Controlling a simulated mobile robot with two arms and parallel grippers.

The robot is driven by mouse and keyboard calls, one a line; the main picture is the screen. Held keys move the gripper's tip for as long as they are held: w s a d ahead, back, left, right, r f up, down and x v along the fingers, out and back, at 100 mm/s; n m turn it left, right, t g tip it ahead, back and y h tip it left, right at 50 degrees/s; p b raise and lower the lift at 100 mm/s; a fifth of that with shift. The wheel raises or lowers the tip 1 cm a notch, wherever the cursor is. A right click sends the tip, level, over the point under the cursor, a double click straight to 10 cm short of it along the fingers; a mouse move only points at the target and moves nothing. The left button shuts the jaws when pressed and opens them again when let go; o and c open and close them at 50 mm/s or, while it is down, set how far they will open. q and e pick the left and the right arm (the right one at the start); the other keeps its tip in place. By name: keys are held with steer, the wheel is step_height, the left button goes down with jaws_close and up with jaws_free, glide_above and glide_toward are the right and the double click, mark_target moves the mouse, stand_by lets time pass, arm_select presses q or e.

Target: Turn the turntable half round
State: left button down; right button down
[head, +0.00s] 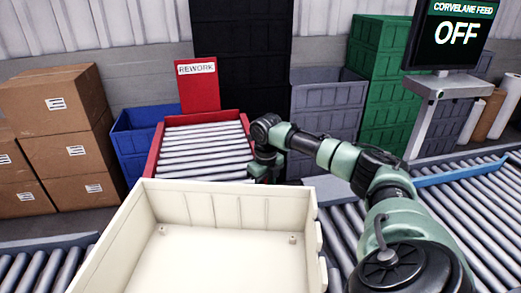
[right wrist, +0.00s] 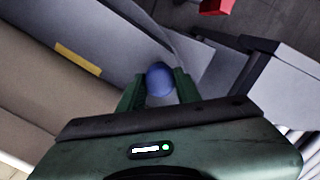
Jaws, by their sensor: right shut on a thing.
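A large empty cream tote (head: 215,210) fills the lower middle of the head view and hides what lies beneath it. My right gripper (right wrist: 158,84) is shut on a round blue knob (right wrist: 159,75), with one green finger on each side. In the head view the right gripper (head: 265,172) is low behind the tote's far right corner, and the knob is hidden there. A grey plate (right wrist: 135,65) with a yellow mark lies beside the knob; it may be part of the turntable, but I cannot tell. My left gripper is not in view.
A red-framed roller lane (head: 205,147) with a REWORK sign (head: 197,85) lies behind the tote. Rollers (head: 475,210) with a blue guide run at right; more lie at lower left. A screen (head: 455,35) reads OFF. Cardboard boxes (head: 60,110) stand at left.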

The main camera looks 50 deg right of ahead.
stand_by(0.3)
steer(key=c, duration=1)
jaws_free()
steer(key=shift+r, duration=0.25)
step_height(320, 180, up, 7)
steer(key=shift+r+b, duration=0.2)
steer(key=shift+b, duration=0.1)
jaws_close()
